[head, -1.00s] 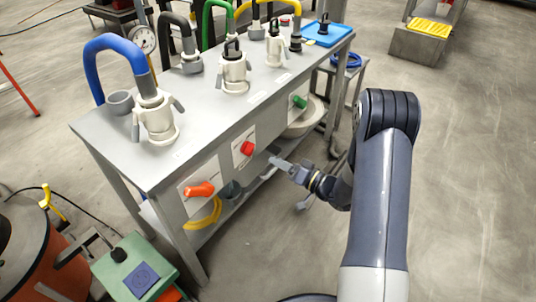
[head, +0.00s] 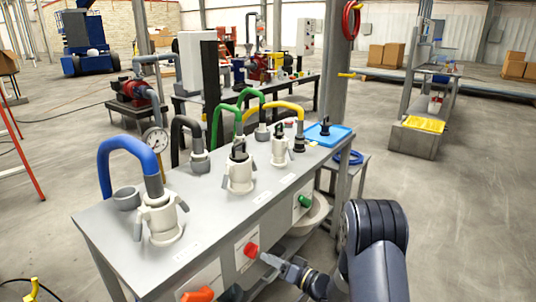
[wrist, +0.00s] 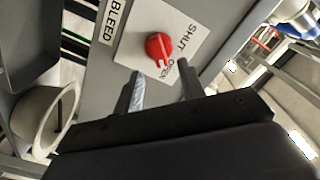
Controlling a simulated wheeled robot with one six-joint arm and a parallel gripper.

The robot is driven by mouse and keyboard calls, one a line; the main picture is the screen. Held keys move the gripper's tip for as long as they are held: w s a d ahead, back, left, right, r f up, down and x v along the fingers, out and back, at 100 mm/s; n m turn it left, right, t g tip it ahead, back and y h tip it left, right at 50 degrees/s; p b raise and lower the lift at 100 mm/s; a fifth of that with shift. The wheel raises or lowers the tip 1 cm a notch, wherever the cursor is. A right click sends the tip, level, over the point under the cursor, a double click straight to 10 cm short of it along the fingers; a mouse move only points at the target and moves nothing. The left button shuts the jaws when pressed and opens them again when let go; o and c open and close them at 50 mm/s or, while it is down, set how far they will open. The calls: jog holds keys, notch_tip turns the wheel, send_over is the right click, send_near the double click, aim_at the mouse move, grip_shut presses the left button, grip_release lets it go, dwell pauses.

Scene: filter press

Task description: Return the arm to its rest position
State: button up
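My arm (head: 375,245) reaches in from the lower right in the head view. My gripper (head: 268,260) is in front of the bench's front panel, just right of the red knob (head: 251,250). In the wrist view my gripper (wrist: 160,80) has its two fingers apart with nothing between them. The red knob (wrist: 159,46) lies just beyond the fingertips, on a white plate marked SHUT and OPEN, with a BLEED label beside it. I see no contact between fingers and knob.
The grey bench (head: 215,205) carries hose couplings and a blue tray (head: 328,134). An orange knob (head: 197,295) and a green knob (head: 305,200) flank the red one. A pale bowl (head: 313,212) is under the bench. Open floor (head: 470,220) lies to the right.

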aim_at(257, 250)
jog(key=x, duration=0.5)
jog(key=shift+b, duration=0.35)
jog(key=shift+s+d, duration=0.15)
jog(key=shift+n, duration=0.3)
